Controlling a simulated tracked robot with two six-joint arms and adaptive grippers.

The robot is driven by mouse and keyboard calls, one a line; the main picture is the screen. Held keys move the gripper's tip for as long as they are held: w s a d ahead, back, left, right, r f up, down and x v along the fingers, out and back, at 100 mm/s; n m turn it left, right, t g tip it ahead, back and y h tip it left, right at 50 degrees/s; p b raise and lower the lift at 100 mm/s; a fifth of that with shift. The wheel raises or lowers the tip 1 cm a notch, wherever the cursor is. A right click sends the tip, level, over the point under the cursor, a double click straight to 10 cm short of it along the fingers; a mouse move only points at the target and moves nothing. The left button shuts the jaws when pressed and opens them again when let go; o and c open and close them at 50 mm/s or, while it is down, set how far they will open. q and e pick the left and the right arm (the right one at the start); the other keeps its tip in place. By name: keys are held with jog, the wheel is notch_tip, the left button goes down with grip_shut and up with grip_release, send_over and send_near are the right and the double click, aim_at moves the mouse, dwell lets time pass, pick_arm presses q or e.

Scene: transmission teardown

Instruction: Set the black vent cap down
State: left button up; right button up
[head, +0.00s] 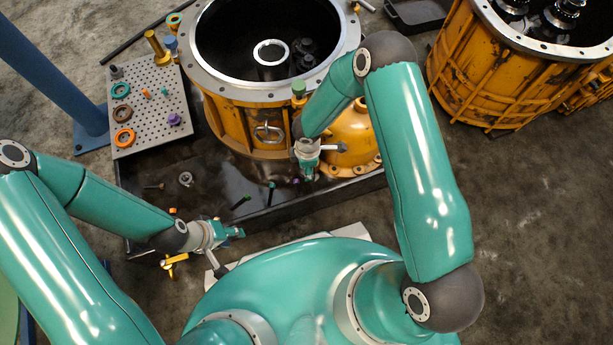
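I cannot make out the black vent cap for certain. A small dark cap-like part (117,72) stands at the upper left corner of the perforated plate (150,135), apart from both grippers. My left gripper (236,232) is low over the front edge of the black tray (275,213); its fingers are small here, and I cannot tell whether anything is between them. My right gripper (308,173) points down in front of the orange housing (245,125), beside the orange domed cover (355,135). Its fingertips are too small to read.
Orange and green rings and a purple knob (174,119) lie on the plate. Small bolts and a grey washer (186,179) lie in the tray. A yellow tool (174,262) is beside my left wrist.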

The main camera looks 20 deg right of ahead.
jog(key=shift+f+b, duration=1)
jog(key=shift+f, duration=1.8)
jog(key=o, duration=0.9)
jog(key=shift+o, duration=0.2)
jog(key=shift+r, duration=0.1)
